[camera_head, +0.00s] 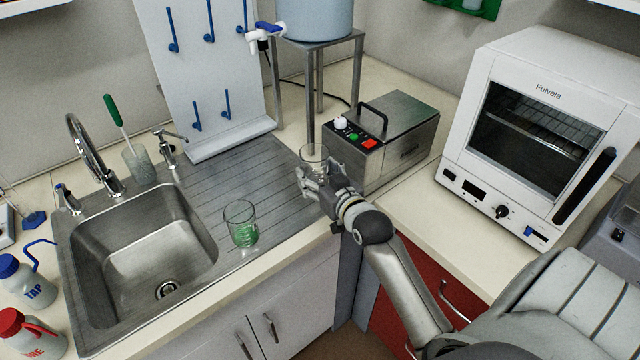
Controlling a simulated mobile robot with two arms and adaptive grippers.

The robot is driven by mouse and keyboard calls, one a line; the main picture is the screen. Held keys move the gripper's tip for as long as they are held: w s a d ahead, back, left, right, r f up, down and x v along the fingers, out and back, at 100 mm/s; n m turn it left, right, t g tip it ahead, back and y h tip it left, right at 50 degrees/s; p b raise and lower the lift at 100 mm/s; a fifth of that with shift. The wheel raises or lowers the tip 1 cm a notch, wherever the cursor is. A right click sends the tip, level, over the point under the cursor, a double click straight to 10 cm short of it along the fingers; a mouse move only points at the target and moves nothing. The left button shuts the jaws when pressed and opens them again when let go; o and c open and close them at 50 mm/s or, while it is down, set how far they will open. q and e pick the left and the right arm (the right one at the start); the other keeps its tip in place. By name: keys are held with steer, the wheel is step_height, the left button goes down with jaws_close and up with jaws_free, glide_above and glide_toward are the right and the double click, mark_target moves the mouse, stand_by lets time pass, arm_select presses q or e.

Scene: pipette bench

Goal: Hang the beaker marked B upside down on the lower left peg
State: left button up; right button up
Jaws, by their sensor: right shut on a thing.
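My right gripper (318,184) is at the right end of the draining board, shut on a clear glass beaker (314,155). The beaker's upper part shows above the fingers; its lower part is hidden and I cannot read a mark on it. A second glass beaker (241,226) with green at its lower part stands on the draining board beside the sink. The white peg board (205,80) stands behind the draining board with blue pegs. Its lower left peg (196,117) is bare. My left gripper is not in view.
A metal sink (150,240) with a tall tap is at the left. A grey box with buttons (385,140) stands right of my gripper, and a white oven (540,130) further right. A metal stand (318,45) holds a blue tank behind. The draining board's middle is clear.

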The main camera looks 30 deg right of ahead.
mark_target(320, 178)
steer(key=f, duration=0.1)
steer(key=w+d+f, duration=0.2)
steer(key=f, duration=0.1)
steer(key=shift+w, duration=0.2)
steer(key=shift+w+d+f, duration=0.15)
steer(key=shift+w+f, duration=0.05)
steer(key=shift+f, duration=0.3)
steer(key=shift+w+d+f, duration=0.1)
steer(key=shift+w+f, duration=0.05)
steer(key=shift+f, duration=0.35)
steer(key=shift+f+p, duration=0.4)
steer(key=shift+p, duration=0.05)
steer(key=shift+f, duration=0.55)
steer(key=shift+f, duration=0.15)
steer(key=o, duration=1.1)
